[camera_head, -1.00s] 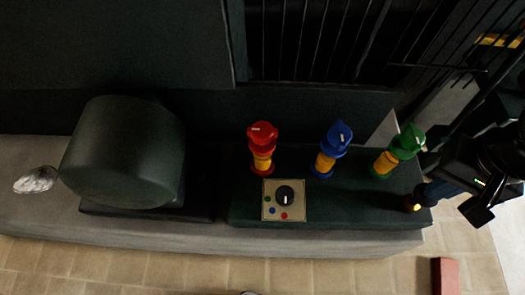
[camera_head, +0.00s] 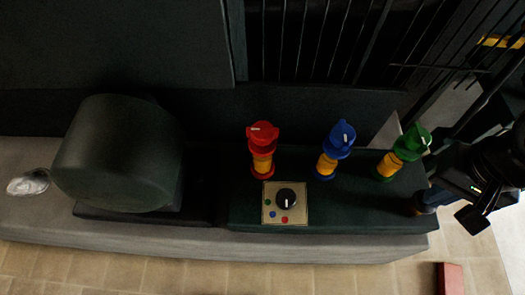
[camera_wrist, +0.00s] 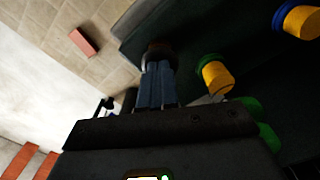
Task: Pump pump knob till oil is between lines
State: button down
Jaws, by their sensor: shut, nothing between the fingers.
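My gripper (camera_head: 422,203) is shut and empty at the right end of the dark machine base. In the wrist view its bluish fingers (camera_wrist: 156,84) lie together, with their tips at a small dark round knob with a brownish top (camera_wrist: 158,49). I cannot tell whether they touch it. The knob also shows dimly in the head view (camera_head: 413,208). Three upright fittings with yellow middles stand on the base: red-topped (camera_head: 262,150), blue-topped (camera_head: 335,150) and green-topped (camera_head: 403,151). I cannot make out an oil level or lines.
A pale plate with a black dial (camera_head: 286,198) and small coloured buttons sits at the base's front. A big dark drum (camera_head: 118,153) stands left. Dark bars (camera_head: 320,40) rise behind. A red block (camera_head: 450,278) lies on the tiled floor, which is otherwise open in front.

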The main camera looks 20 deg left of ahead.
jog(key=shift+r+p, duration=1.85)
jog(key=shift+r, duration=0.1)
jog(key=shift+f, duration=0.15)
jog(key=shift+f+b, duration=1.55)
jog(key=shift+f, duration=0.45)
jog(key=shift+r, duration=0.15)
notch_tip(320, 180, up, 4)
jog(key=p, duration=0.4)
jog(key=shift+p, duration=0.4)
